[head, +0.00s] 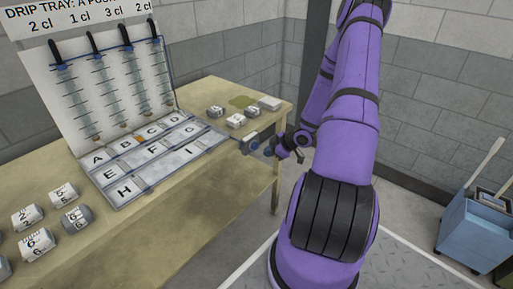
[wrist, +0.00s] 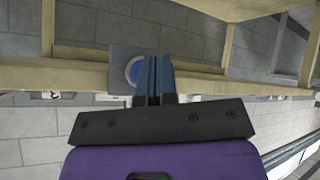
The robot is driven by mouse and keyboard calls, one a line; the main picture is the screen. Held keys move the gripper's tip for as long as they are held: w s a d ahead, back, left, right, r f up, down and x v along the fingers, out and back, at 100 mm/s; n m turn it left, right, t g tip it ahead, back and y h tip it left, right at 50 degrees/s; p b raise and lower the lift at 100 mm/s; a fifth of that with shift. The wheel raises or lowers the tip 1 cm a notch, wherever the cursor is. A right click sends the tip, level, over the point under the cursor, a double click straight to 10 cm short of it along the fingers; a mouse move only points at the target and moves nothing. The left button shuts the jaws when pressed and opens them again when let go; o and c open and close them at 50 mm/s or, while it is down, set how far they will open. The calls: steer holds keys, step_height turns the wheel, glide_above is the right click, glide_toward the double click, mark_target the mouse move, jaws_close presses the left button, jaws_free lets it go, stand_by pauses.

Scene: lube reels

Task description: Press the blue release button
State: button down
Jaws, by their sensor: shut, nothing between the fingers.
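The blue release button (wrist: 133,70) is round with a pale ring and sits on a grey square plate (wrist: 117,58) at the table's edge in the wrist view. In the head view the grey button box (head: 250,143) is on the table's front edge, right of the lettered tray. My gripper (head: 268,151) is just right of the box. Its two blue-grey fingers (wrist: 156,58) are shut with nothing between them. In the wrist view they cover the right part of the button. I cannot tell whether the fingertips touch it.
The wooden table (head: 170,232) carries the lettered tray (head: 115,196), an upright board of tubes (head: 110,90) and several labelled white and grey reels (head: 38,241). A blue cart (head: 475,235) stands at the right. The floor between the cart and my arm looks clear.

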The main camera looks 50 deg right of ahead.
steer(key=shift+w, duration=0.9)
steer(key=shift+w+a, duration=0.1)
steer(key=shift+w, duration=0.05)
stand_by(1.4)
steer(key=shift+w, duration=0.25)
steer(key=shift+w, duration=0.5)
stand_by(0.8)
steer(key=shift+s, duration=0.9)
steer(key=shift+s, duration=0.1)
steer(key=shift+s+d, duration=0.2)
steer(key=shift+s, duration=2.25)
stand_by(0.5)
